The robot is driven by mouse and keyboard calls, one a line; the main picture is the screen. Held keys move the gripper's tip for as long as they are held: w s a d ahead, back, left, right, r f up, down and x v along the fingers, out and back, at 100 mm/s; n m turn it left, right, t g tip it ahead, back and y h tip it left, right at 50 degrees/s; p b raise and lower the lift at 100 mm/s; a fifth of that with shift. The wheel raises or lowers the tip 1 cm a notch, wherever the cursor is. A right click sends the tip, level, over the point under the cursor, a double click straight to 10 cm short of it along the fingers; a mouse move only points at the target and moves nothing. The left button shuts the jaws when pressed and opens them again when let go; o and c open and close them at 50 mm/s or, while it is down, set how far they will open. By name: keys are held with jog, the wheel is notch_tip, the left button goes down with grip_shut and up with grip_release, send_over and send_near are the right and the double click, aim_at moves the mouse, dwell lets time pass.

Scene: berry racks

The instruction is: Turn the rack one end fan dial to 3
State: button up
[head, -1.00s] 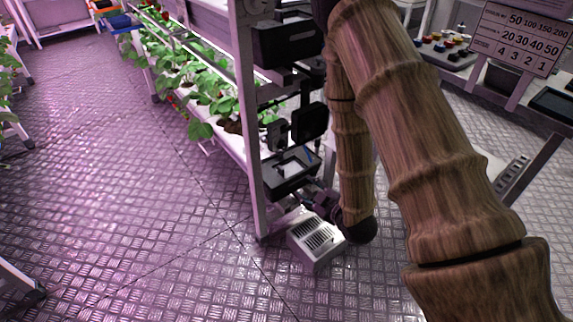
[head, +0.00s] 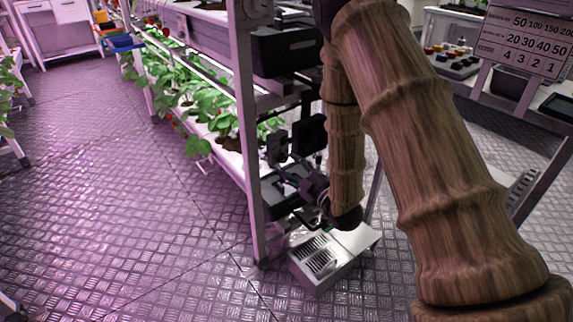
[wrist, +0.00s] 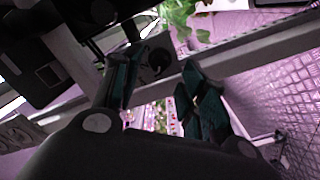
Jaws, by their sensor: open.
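A small dark box (head: 277,147) is mounted beside the near post of the rack in the head view. In the wrist view a dark box with a round knob (wrist: 158,62), which looks like the fan dial, shows between my fingertips. Its markings and pointer are too dark to read. My gripper (wrist: 161,60) is open, with one finger on each side of the knob's outline. I cannot tell whether either finger touches it. In the head view my gripper (head: 290,172) is low at the rack end, partly hidden among dark boxes.
A slotted metal box (head: 325,262) stands on the floor below my gripper. The rack post (head: 248,130) is close on the left, with strawberry plants (head: 205,105) behind. A number sign (head: 522,40) hangs at right. Open floor lies left.

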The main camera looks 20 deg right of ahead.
aim_at(285, 161)
jog(key=shift+x, duration=1.95)
grip_shut()
